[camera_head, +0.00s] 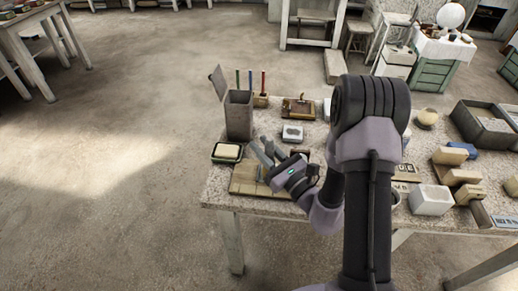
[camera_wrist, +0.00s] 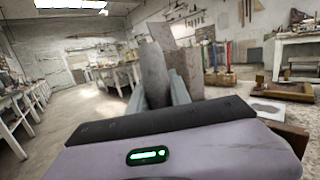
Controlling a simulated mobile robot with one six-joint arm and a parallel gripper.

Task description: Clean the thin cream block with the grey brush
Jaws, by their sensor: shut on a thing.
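My gripper (camera_head: 264,154) is low over the tan board at the table's left front, its fingers pointing up and left in the picture. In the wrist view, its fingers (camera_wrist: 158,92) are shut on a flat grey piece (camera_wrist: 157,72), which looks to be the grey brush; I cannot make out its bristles. A thin cream block (camera_head: 227,151) lies on a dark green-edged dish just left of my gripper, apart from it. The block cannot be made out in the wrist view.
A tall grey box (camera_head: 239,116) stands behind the dish, with a slab leaning out. The tan board (camera_head: 245,184) lies under my gripper. Coloured pens (camera_head: 262,84) stand in a holder behind. A white box (camera_head: 431,200) and several cream blocks (camera_head: 450,155) are on the right.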

